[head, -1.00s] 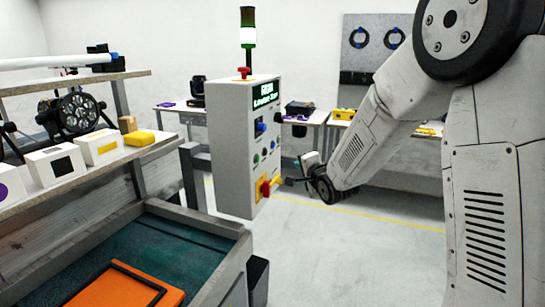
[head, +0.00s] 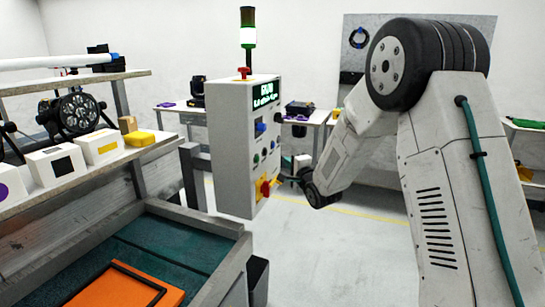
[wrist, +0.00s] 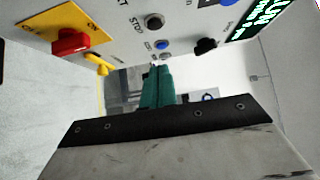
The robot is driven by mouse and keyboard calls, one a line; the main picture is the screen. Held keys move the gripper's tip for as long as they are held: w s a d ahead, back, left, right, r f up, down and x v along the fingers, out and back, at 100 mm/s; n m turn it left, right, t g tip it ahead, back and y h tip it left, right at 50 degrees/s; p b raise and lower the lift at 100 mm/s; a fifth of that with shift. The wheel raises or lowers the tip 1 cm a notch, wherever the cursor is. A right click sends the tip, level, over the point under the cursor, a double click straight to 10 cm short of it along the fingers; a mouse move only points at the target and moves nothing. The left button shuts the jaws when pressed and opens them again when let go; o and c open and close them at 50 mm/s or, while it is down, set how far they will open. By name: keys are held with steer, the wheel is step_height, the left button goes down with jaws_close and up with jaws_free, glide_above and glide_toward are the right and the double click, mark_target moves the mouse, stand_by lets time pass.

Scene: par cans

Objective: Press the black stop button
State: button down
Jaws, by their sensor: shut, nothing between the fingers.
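The black stop button (wrist: 154,22) is a round dark button in a light ring, beside the "STOP" lettering on the grey control box, in the wrist view. The control box (head: 230,150) stands at the middle of the head view; I cannot single out the stop button there. My gripper (wrist: 160,68) shows teal fingers, closed together and empty. In the wrist view their tips appear just below a blue button (wrist: 162,45) and the stop button. Whether they touch the panel I cannot tell. In the head view my gripper is small, close to the panel's right side.
A red rotary switch on a yellow plate (wrist: 38,28) sits left of the stop button in the wrist view. A black knob (wrist: 205,46) is to the right. In the head view, a shelf (head: 80,178) with boxes and a teal-lined bin (head: 225,228) stand left of the box.

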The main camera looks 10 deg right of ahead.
steer(key=w+a, duration=0.4)
steer(key=w, duration=0.3)
steer(key=shift+w, duration=0.35)
steer(key=shift+w+a, duration=0.3)
steer(key=shift+a, duration=0.25)
steer(key=shift+w+a+r, duration=0.15)
steer(key=shift+a+r, duration=0.1)
steer(key=shift+a, duration=0.05)
glide_toward(265, 152)
steer(key=s+d, duration=0.4)
steer(key=d, duration=0.1)
steer(key=shift+a+f, duration=0.1)
steer(key=shift+f, duration=0.15)
